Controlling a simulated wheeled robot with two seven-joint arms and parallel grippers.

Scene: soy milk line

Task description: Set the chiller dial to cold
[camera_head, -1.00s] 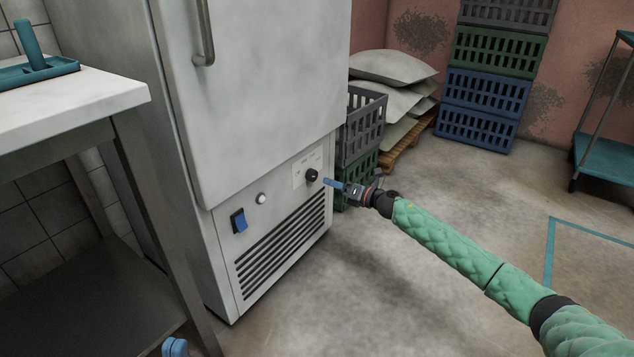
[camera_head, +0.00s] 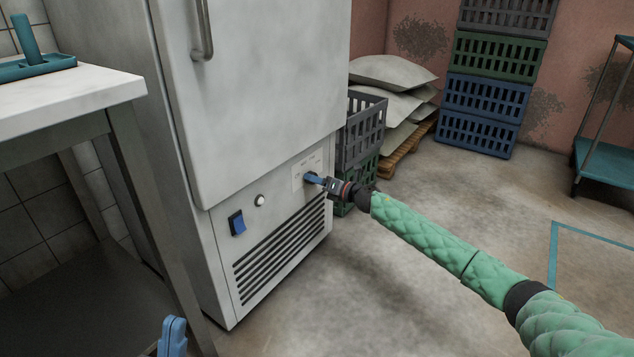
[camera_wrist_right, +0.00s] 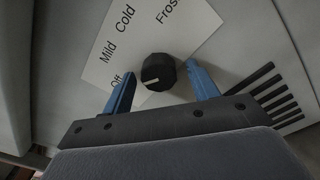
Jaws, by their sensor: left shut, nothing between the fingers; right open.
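The chiller (camera_head: 265,100) is a tall white cabinet with its control panel low on the front. In the right wrist view, the black round dial (camera_wrist_right: 158,68) sits on a white label plate (camera_wrist_right: 110,65) reading Off, Mild, Cold and Frost. The dial's white mark is at its lower left, on the side towards Off. My right gripper (camera_wrist_right: 161,73) is open, its blue fingers on either side of the dial; I cannot tell if they touch it. In the head view, its fingers (camera_head: 313,179) mostly hide the dial. My left gripper (camera_head: 173,332) is shut and empty at the bottom edge.
A blue rocker switch (camera_head: 237,223) and a round white light (camera_head: 260,200) are left of the dial, above a vent grille (camera_head: 280,245). A worktable (camera_head: 75,105) stands at left. Crates (camera_head: 360,130) stand beside the chiller's right side. The floor in front is clear.

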